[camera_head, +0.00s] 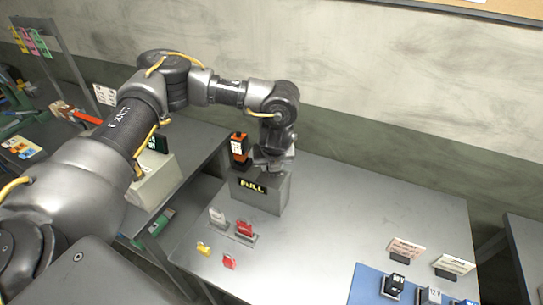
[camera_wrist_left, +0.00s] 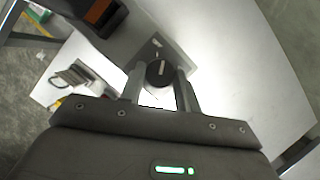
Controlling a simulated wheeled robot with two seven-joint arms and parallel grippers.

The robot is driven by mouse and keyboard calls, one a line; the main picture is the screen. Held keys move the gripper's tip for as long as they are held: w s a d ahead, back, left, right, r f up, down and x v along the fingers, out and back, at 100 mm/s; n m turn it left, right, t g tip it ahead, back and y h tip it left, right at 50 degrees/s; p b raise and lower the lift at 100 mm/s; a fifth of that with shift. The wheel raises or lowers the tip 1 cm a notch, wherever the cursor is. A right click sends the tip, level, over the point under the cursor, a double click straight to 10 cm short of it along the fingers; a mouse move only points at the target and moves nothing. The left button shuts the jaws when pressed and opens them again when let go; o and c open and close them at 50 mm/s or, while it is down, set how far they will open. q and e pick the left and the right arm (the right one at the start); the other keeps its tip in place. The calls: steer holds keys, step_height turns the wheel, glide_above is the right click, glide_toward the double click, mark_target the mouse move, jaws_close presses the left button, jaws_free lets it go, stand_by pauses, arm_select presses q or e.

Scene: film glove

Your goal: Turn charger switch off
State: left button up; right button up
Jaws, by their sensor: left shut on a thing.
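The charger (camera_head: 268,194) is a grey box with a lit yellow FULL display (camera_head: 252,186) on its front, standing on the grey table. An orange and black device (camera_head: 239,149) stands upright in its top left; it also shows in the left wrist view (camera_wrist_left: 100,14). My left gripper (camera_head: 268,163) is at the charger's top right. In the left wrist view, the fingers of my left gripper (camera_wrist_left: 160,88) are on either side of a round black knob (camera_wrist_left: 159,73) with a pale mark and are shut on it. In the head view my gripper hides the knob. My right gripper is not visible.
The table between is clear. Another bench (camera_head: 195,136) stands left.

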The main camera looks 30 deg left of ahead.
arm_select(q)
steer(key=shift+w+d+r+n+g+y+p, duration=0.1)
steer(key=shift+n+g+y+p, duration=0.4)
steer(key=shift+n, duration=0.7)
steer(key=o, duration=1)
steer(key=b+v, duration=0.3)
steer(key=v, duration=0.7)
steer(key=shift+r, duration=0.25)
